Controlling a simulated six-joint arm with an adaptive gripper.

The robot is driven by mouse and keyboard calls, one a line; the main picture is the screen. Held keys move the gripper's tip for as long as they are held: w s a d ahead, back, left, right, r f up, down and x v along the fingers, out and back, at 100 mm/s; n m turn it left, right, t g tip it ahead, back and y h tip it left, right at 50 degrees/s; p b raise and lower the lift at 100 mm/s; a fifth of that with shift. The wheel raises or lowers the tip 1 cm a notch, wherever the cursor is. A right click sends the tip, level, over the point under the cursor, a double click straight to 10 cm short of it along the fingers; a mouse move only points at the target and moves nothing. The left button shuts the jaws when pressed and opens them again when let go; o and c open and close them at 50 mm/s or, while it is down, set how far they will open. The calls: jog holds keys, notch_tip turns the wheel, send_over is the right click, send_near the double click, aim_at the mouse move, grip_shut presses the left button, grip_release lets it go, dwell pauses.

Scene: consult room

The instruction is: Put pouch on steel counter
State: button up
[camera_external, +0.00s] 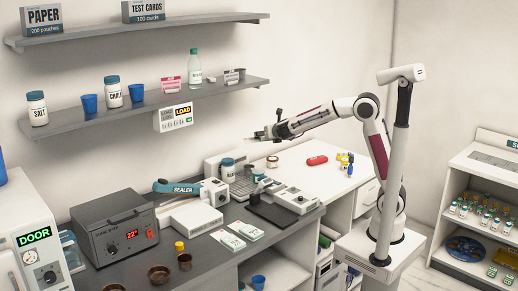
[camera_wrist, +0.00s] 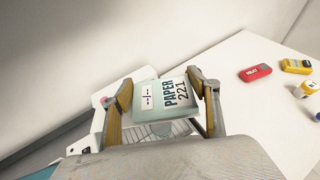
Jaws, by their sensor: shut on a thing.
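My gripper (camera_wrist: 166,100) is shut on a pale green and white pouch (camera_wrist: 147,99) marked "PAPER 221", with a finger on each side of it. In the external view my gripper (camera_external: 266,136) is raised at mid-picture, above the back of the work surface, near the wall. The pouch there is only a thin pale sliver at the fingertips. The dark grey steel counter (camera_external: 213,267) runs along the lower left and middle, to the left of and below my gripper. Two flat white-and-green packets (camera_external: 222,242) (camera_external: 249,231) lie on it.
On the counter stand a dark heater box (camera_external: 113,230), a sealer (camera_external: 200,207), brown bowls (camera_external: 159,273) and a yellow-capped bottle (camera_external: 180,248). The white table (camera_external: 325,178) at right holds a red case (camera_external: 317,160). A loaded shelf (camera_external: 190,97) hangs left of my gripper.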

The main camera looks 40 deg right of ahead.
jog(key=s+a+r+n+y, duration=0.1)
jog(key=s+a+n+y, duration=0.35)
jog(key=a, duration=0.35)
jog(key=s+a+n+y, duration=0.3)
jog(key=s+a+y, duration=0.15)
jog(key=a, duration=0.25)
jog(key=s+a+f+n+g+y, duration=0.1)
jog(key=s+a+f+n+y, duration=0.1)
jog(key=s, duration=0.7)
jog(key=s+a+f+n+g+y, duration=0.1)
jog(key=s+a+f+n+y, duration=0.2)
jog(key=s+a, duration=0.2)
jog(key=shift+s+a+f, duration=0.25)
jog(key=shift+s+f, duration=0.1)
jog(key=shift+s, duration=1.55)
jog(key=shift+w+n+y, duration=0.15)
jog(key=shift+n+y, duration=0.1)
jog(key=shift+y, duration=0.05)
